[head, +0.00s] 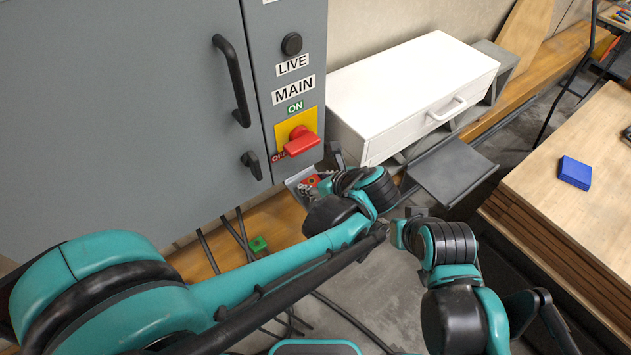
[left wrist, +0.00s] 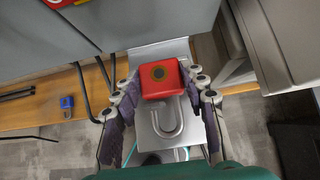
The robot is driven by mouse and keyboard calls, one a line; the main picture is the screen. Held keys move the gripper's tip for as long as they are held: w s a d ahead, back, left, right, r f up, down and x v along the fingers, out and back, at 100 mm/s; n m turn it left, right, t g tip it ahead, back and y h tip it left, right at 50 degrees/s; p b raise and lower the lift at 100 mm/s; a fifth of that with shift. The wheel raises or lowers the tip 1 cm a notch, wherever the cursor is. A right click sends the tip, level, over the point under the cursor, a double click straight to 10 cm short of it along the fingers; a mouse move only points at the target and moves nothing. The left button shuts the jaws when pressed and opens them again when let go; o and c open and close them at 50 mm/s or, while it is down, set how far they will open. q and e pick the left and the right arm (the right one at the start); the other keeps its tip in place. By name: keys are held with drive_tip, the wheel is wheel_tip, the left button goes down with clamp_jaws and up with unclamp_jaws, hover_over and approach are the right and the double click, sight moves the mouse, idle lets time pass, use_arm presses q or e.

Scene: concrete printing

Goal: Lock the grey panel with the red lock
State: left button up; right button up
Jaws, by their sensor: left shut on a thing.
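The grey panel (head: 120,90) fills the upper left of the head view, with a black door handle (head: 232,80) and a small black latch (head: 251,165). A red rotary switch (head: 301,141) sits on a yellow plate under the MAIN and ON labels; the OFF label is partly covered. My left gripper (head: 322,182) is below the switch. In the left wrist view its fingers (left wrist: 160,92) are shut on the red lock (left wrist: 160,74), whose body is up and whose metal shackle hangs toward the camera. My right gripper (head: 405,230) is lower right; its fingers are unclear.
A grey ledge (left wrist: 160,50) lies behind the lock. A white drawer unit (head: 410,85) stands right of the panel. A wooden table (head: 570,215) with a blue box (head: 575,172) is at right. A green object (head: 258,243) and cables lie below the panel. A blue object (left wrist: 66,102) is low left.

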use_arm(q)
drive_tip(key=shift+f, duration=0.35)
drive_tip(key=shift+r, duration=0.15)
drive_tip(key=shift+r+p, duration=0.95)
drive_tip(key=shift+r, duration=0.4)
drive_tip(key=shift+f+b, duration=0.2)
drive_tip(key=shift+b, duration=0.1)
drive_tip(key=shift+f+b, duration=1.15)
drive_tip(key=shift+f, duration=0.1)
drive_tip(key=shift+f, duration=0.1)
drive_tip(key=shift+r, duration=0.2)
